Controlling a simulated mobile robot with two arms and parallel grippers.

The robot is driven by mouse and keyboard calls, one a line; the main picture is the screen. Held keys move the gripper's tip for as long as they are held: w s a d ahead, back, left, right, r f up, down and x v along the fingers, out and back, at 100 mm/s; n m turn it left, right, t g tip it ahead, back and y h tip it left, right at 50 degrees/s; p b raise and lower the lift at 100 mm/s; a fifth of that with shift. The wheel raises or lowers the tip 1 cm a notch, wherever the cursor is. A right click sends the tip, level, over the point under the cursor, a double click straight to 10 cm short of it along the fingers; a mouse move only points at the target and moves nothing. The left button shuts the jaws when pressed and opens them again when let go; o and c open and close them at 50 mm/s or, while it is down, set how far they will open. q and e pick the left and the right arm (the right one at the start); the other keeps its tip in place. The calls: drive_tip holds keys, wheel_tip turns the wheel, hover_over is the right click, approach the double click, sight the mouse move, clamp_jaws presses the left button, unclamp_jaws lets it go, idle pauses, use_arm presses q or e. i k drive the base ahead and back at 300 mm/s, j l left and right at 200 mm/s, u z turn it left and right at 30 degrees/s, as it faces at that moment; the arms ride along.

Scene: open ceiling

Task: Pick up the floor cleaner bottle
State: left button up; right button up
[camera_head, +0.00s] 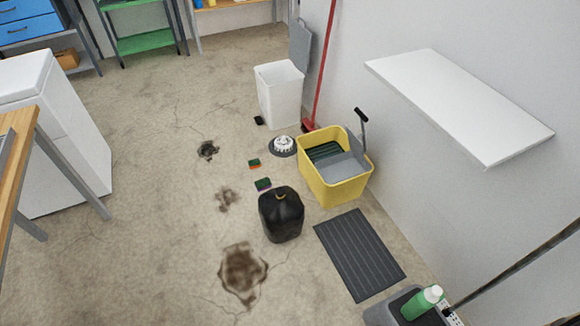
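A green bottle with a white cap (420,303), which looks like the floor cleaner bottle, is at the bottom right of the head view. It leans in or on a grey container (378,313) that the bottom edge of the picture cuts off. I cannot tell whether the bottle rests inside it or on its top. Its label is not readable. Neither of my grippers is in view.
A dark pole (520,264) slants beside the bottle. A dark ribbed mat (360,255), a yellow mop bucket (334,190) and a black bag-like object (281,216) lie beyond. A white shelf (460,105) juts from the right wall. Stained floor left of these is mostly open.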

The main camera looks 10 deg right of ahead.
sight(427, 298)
drive_tip(key=z, duration=1.95)
